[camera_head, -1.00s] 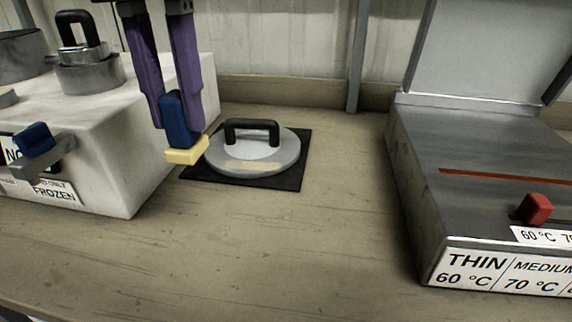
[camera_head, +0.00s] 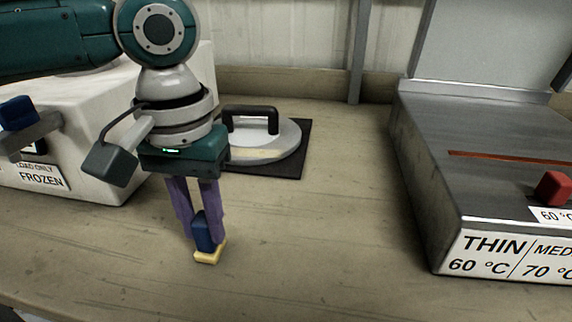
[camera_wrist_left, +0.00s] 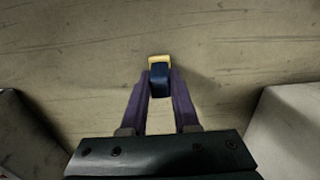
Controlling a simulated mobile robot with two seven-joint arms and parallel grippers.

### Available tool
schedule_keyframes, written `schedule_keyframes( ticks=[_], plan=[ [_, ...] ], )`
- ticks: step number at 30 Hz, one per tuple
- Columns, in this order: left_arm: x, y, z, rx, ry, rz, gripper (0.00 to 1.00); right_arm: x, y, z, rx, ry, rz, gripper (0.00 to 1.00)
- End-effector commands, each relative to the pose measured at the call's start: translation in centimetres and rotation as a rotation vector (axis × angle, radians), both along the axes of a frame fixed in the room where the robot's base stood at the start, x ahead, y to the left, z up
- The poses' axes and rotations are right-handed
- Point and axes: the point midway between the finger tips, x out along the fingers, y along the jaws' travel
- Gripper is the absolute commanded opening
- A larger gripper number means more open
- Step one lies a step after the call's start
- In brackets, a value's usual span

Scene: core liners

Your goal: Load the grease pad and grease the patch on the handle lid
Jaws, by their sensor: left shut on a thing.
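My left gripper (camera_head: 203,232) has purple fingers and is shut on the blue handle of the grease pad (camera_head: 208,257), whose pale yellow pad points down over the bench in front of the lid. The pad also shows in the left wrist view (camera_wrist_left: 159,60) beyond the fingertips. I cannot tell whether it touches the bench. The round grey handle lid (camera_head: 287,143) with a black handle lies on a black mat (camera_head: 295,168). A pale yellowish patch (camera_head: 255,154) is on its near side. My arm hides the lid's left edge. My right gripper is not in view.
A white box (camera_head: 100,185) with a "FROZEN" label and a blue-handled part (camera_head: 18,114) stands at left. A grey heater (camera_head: 430,150) with a red knob (camera_head: 555,188) and temperature labels stands at right. The bench (camera_head: 330,225) between them is clear.

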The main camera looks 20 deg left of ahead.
Motion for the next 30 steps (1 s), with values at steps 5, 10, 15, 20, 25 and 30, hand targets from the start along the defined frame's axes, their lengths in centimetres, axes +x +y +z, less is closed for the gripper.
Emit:
schedule_keyframes(
  ticks=[5, 10, 15, 20, 25, 30],
  plan=[
    [0.0, 0.0, 0.0, 0.000, 0.000, 0.000, 0.00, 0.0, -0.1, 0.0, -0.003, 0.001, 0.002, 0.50],
    [0.0, 0.0, -0.3, 0.000, 0.001, 0.001, 0.00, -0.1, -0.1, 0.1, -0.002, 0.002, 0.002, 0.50],
    [0.0, 0.0, -0.3, 0.000, 0.001, 0.001, 0.47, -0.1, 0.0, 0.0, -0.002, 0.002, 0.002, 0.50],
    [0.0, 0.0, -0.2, 0.000, 0.000, 0.001, 0.59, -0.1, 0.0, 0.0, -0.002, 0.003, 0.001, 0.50],
    [0.0, 0.0, -0.2, 0.000, 0.000, 0.001, 0.59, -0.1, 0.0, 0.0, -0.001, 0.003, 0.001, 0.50],
    [0.1, 0.0, 1.3, -0.001, -0.002, 0.000, 0.59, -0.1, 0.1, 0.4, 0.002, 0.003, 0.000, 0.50]
  ],
)
